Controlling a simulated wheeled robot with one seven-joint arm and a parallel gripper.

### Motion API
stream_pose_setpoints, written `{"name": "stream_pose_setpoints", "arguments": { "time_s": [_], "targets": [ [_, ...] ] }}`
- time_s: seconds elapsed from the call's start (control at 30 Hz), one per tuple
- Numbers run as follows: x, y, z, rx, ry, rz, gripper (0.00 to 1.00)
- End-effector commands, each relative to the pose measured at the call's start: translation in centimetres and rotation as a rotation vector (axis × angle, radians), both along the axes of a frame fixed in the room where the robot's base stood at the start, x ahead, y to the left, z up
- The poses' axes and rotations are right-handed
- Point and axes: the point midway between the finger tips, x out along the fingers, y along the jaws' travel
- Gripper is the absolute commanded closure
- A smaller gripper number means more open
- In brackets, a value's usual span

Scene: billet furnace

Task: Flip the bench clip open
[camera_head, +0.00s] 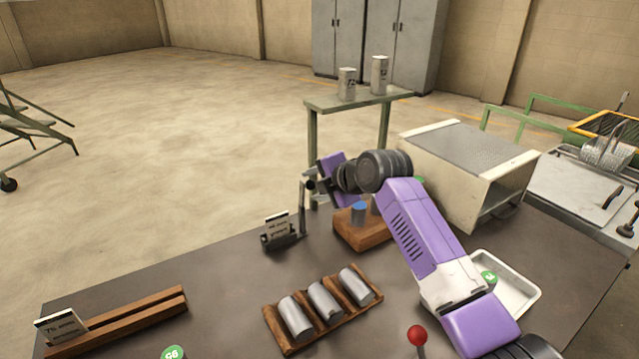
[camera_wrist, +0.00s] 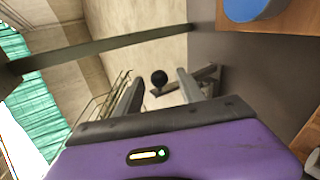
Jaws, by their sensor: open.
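The bench clip is a small grey metal fitting near the far edge of the dark bench. Its grey arm (camera_wrist: 188,84) and round black knob (camera_wrist: 159,77) show in the wrist view, with the knob between my fingers. In the head view a slim upright grey part of the clip (camera_head: 302,212) stands beside a small sign. My gripper (camera_head: 309,183) is open and close to the clip's top, pointing left. In the wrist view its two fingers stand apart on either side of the knob. I cannot tell whether either finger touches it.
A wooden block (camera_head: 362,240) with a blue-topped cylinder (camera_head: 358,211) sits under my arm. A rack (camera_head: 300,341) of metal billets lies nearer. A furnace box (camera_head: 455,182) and white tray (camera_head: 518,293) are right.

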Motion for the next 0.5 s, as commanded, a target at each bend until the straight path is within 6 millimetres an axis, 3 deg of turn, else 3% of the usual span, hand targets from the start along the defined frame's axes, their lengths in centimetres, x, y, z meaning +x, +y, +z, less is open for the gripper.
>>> {"name": "stream_pose_setpoints", "arguments": {
  "time_s": [0.5],
  "targets": [
    [-1.4,-1.1,1.2,0.0,0.0,-0.001,0.54]
  ]
}}
